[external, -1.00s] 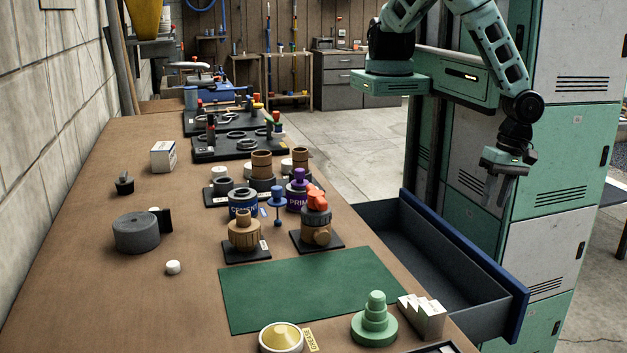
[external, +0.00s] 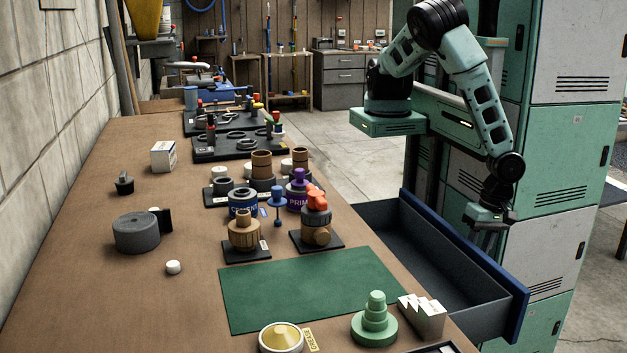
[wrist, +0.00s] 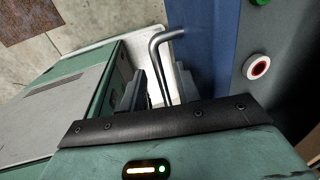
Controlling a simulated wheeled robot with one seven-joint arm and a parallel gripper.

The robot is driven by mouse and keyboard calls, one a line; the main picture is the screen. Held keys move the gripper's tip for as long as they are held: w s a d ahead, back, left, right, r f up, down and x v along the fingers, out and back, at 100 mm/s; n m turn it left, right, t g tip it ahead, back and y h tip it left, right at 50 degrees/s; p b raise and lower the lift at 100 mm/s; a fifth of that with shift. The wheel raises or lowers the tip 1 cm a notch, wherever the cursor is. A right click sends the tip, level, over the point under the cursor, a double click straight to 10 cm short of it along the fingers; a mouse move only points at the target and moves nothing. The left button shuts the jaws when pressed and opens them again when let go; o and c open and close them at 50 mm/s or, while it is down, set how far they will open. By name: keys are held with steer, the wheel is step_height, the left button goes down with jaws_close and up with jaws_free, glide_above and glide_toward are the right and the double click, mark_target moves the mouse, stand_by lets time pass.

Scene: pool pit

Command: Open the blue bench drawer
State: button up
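The bench drawer stands pulled out from the right side of the bench, its dark empty inside (external: 420,252) showing in the external view. Its blue front (external: 510,285) also shows in the wrist view (wrist: 207,45). A grey bar handle (wrist: 158,62) sticks out from that front. My gripper (external: 484,238) is low on the outer side of the blue front, and its fingertips are partly hidden there.
Green and grey lockers (external: 565,150) stand close to the right of my arm. The bench top (external: 150,300) holds a green mat (external: 300,287), a green stepped piece (external: 375,322), and several fittings and cans. A red-and-white button (wrist: 258,67) shows beside the blue front in the wrist view.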

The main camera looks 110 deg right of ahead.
steer(key=shift+f, duration=0.1)
steer(key=shift+c, duration=0.2)
jaws_close()
steer(key=shift+s, duration=2.3)
steer(key=shift+o, duration=0.2)
jaws_free()
steer(key=s+r+p, duration=0.3)
steer(key=r+p, duration=1.2)
steer(key=r, duration=0.2)
